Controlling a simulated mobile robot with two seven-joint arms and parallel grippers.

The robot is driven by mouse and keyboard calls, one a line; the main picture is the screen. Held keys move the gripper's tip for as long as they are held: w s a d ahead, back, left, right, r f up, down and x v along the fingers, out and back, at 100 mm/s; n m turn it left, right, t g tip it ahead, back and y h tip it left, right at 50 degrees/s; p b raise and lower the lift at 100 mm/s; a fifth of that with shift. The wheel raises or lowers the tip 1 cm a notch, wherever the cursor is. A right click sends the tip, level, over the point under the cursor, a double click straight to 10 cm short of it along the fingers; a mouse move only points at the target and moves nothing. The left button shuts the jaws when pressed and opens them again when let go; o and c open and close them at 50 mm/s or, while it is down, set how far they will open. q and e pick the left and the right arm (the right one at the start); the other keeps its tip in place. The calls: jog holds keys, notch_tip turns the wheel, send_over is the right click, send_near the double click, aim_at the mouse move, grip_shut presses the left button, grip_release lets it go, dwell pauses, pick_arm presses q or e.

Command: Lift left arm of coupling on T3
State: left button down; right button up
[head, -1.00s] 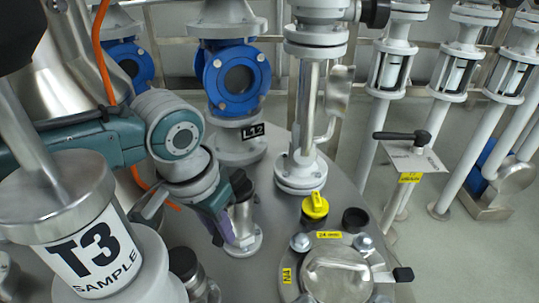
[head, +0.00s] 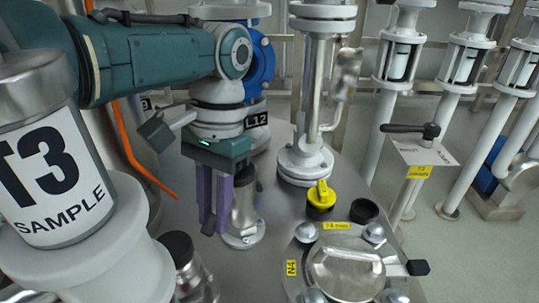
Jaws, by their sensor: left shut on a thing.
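A white and metal vessel labelled T3 SAMPLE (head: 55,175) stands close at the left. To its right a small metal coupling (head: 245,208) with a dark top stands upright on a round flange on the steel deck. My left gripper (head: 212,232) points down beside the left side of this coupling. Its purple fingers are close together, shut on the coupling's left arm, which the fingers hide. I cannot tell how far this arm is raised. My right gripper is not in view.
Another dark-topped fitting (head: 183,262) stands in front of the gripper, close to the vessel. A white pipe column (head: 305,160), a yellow knob (head: 320,195) and a round hatch (head: 345,270) are at the right. An orange hose (head: 135,150) runs behind.

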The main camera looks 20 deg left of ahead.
pick_arm(q)
jog(key=c, duration=0.7)
grip_release()
jog(key=p+v, duration=0.4)
jog(key=v, duration=0.4)
jog(key=shift+r, duration=0.3)
jog(key=shift+w+r, duration=0.2)
jog(key=shift+r, duration=0.4)
